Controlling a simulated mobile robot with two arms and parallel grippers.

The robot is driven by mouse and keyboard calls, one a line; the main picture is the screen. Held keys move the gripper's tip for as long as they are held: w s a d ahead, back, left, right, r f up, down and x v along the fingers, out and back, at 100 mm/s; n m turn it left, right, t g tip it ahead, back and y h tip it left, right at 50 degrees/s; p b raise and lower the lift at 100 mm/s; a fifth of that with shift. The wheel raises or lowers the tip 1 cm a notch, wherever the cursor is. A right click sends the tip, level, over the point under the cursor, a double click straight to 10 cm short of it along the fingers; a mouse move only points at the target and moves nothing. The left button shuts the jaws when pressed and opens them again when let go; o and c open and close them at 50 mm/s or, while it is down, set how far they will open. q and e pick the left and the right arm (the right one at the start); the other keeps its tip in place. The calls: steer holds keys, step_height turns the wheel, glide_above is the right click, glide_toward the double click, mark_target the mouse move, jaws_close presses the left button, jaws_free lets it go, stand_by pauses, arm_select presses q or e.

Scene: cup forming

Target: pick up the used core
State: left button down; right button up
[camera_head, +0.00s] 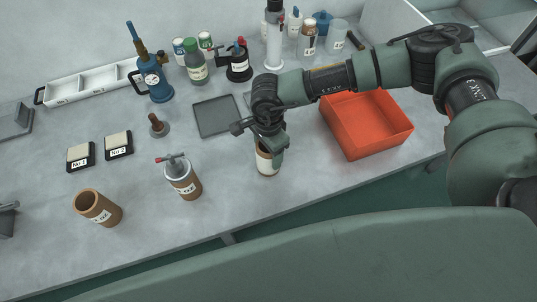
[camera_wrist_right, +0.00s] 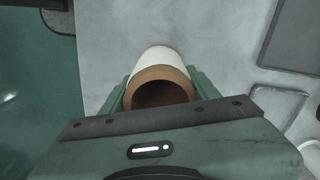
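Several brown tube-like cores with white labels stand along the front of the bench; I cannot read which is the used one. My right gripper (camera_head: 268,145) points down over the rightmost labelled core (camera_head: 266,166), which stands on the bench. In the right wrist view this core (camera_wrist_right: 160,55) shows its brown open rim and white wrap between the two fingers of the gripper (camera_wrist_right: 162,92). The fingers lie close on both sides; whether they press on it is unclear. Another core (camera_head: 187,188) has a grey fitting on top. An open, empty-looking core (camera_head: 101,211) stands at the left. My left gripper is not visible.
An orange bin (camera_head: 365,143) stands right of the gripper, under my right arm. A flat grey tray (camera_head: 216,116) lies behind. A small stamp (camera_head: 157,127) and two labelled pads (camera_head: 80,156) are left.

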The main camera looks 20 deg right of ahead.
steer(key=shift+c, duration=0.6)
steer(key=shift+r, duration=0.15)
